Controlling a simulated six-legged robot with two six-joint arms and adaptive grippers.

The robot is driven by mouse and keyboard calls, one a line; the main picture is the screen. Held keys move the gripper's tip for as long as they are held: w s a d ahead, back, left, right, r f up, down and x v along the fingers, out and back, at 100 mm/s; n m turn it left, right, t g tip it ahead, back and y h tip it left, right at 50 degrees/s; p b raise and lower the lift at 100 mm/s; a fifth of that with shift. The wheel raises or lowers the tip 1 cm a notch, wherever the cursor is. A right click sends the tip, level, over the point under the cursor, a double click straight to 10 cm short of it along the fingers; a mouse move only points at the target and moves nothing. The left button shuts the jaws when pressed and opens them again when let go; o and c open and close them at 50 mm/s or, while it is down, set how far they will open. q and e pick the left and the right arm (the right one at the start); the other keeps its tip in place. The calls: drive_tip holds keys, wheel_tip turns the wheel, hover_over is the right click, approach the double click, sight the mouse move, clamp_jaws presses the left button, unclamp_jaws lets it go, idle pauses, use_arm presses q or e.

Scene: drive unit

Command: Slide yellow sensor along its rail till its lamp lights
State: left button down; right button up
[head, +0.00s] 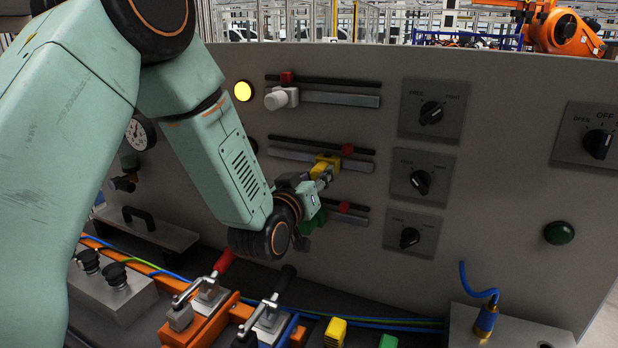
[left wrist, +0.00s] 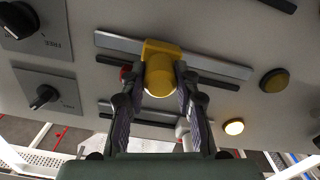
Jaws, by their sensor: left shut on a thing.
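The yellow sensor (head: 326,163) sits on the middle rail (head: 355,164) of the upright grey panel. It also shows in the left wrist view (left wrist: 158,72). My left gripper (head: 325,180) is shut on the sensor, with a finger on each side of it in the left wrist view. A red marker (head: 347,149) stands just right of the sensor in the head view, a little apart from it. The middle row's lamp (left wrist: 273,80) looks dull amber and unlit in the left wrist view; my arm mostly hides it in the head view. My right gripper is out of view.
Above is a white sensor (head: 280,98) on its rail, with a lit yellow lamp (head: 243,91). Below, a green sensor (head: 312,217) is partly hidden by my gripper. Rotary switches (head: 430,113) stand to the right.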

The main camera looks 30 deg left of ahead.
use_arm(q)
drive_tip(key=d, duration=0.4)
drive_tip(key=shift+w+r+b, duration=0.15)
drive_tip(key=shift+b, duration=0.2)
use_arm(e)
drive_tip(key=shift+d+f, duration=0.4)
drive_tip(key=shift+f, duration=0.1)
use_arm(q)
drive_tip(key=shift+a, duration=0.1)
drive_tip(key=c, duration=1.3)
unclamp_jaws()
drive_tip(key=shift+c, duration=0.2)
drive_tip(key=o, duration=0.4)
drive_tip(key=shift+c, duration=0.2)
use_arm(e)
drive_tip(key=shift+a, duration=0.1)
